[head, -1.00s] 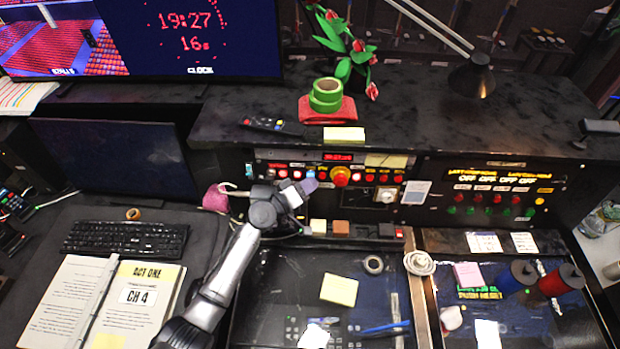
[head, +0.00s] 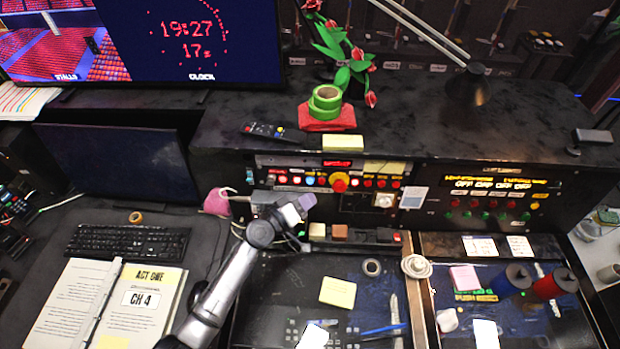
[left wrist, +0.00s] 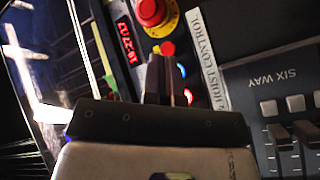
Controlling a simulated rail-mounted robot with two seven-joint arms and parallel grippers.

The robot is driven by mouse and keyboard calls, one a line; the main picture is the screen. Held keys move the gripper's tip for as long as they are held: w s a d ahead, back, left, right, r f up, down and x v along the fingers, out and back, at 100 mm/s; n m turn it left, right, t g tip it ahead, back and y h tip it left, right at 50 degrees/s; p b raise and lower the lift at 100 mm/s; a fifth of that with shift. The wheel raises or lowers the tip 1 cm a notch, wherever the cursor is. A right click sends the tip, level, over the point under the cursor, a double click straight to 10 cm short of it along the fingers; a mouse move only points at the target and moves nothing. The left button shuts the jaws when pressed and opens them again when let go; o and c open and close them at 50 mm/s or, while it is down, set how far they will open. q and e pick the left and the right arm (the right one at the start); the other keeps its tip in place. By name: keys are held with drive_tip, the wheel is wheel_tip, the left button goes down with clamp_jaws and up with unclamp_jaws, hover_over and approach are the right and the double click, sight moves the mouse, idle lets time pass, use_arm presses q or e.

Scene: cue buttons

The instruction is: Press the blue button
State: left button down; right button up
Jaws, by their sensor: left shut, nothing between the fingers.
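The blue button (head: 310,181) is a small lit light-blue spot in the row of buttons on the console's upright panel. It shows in the left wrist view (left wrist: 181,69) as a blue glow just beyond the finger tips. My left gripper (head: 307,201) is shut and empty. In the head view its tips are a little below the blue button, apart from it in the picture. In the left wrist view the dark shut fingers (left wrist: 164,78) point at the button row. My right gripper is not in view.
A red mushroom button on a yellow base (head: 340,182) sits right of the blue button, with several red buttons along the row. A pink bundle (head: 217,200) is left of the gripper. Small blocks (head: 339,231) lie on the ledge below.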

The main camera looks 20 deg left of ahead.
use_arm(q)
drive_tip(key=shift+s+d+r, duration=0.1)
drive_tip(key=shift+s+d, duration=0.15)
drive_tip(key=shift+s, duration=0.35)
idle(0.5)
